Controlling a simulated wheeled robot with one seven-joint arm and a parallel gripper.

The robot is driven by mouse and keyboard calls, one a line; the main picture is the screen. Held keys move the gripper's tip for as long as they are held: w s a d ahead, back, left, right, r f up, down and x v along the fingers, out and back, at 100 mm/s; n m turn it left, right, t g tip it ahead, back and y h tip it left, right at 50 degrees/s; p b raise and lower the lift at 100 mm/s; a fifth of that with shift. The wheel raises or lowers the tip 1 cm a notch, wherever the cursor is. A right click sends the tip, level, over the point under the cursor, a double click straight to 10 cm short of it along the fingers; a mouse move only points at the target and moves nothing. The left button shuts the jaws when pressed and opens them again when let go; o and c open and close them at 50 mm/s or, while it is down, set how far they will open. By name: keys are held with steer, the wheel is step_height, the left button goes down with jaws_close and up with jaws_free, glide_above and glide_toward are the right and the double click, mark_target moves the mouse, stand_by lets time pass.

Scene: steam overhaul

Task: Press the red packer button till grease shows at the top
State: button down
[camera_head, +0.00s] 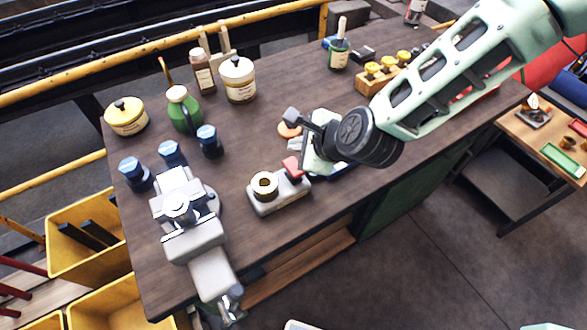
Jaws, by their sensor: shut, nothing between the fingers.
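The packer (282,198) is a small pale grey block near the front edge of the wooden bench. A brass ring-shaped bearing (264,185) stands on its left end, with a dark opening at the top; I cannot make out grease there. The red packer button (291,166) is at its right end. My gripper (312,163) comes in from the upper right and is shut and empty, close beside the red button. The hand hides its fingertips in part, so I cannot tell whether they touch the button.
A grey vise (190,222) stands left of the packer, with blue-capped bottles (208,141) behind it. The bench's middle is mostly clear.

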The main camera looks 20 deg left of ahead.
mark_target(293, 165)
steer(key=shift+f+b, duration=1.35)
steer(key=shift+f, duration=0.85)
steer(key=shift+f+b, duration=0.4)
steer(key=shift+f+b, duration=0.9)
steer(key=shift+f, duration=0.15)
stand_by(1.2)
steer(key=shift+r, duration=0.1)
steer(key=shift+r+p, duration=1)
steer(key=shift+r, duration=0.35)
steer(key=shift+r, duration=0.1)
steer(key=shift+r+p, duration=1.75)
steer(key=shift+r, duration=0.65)
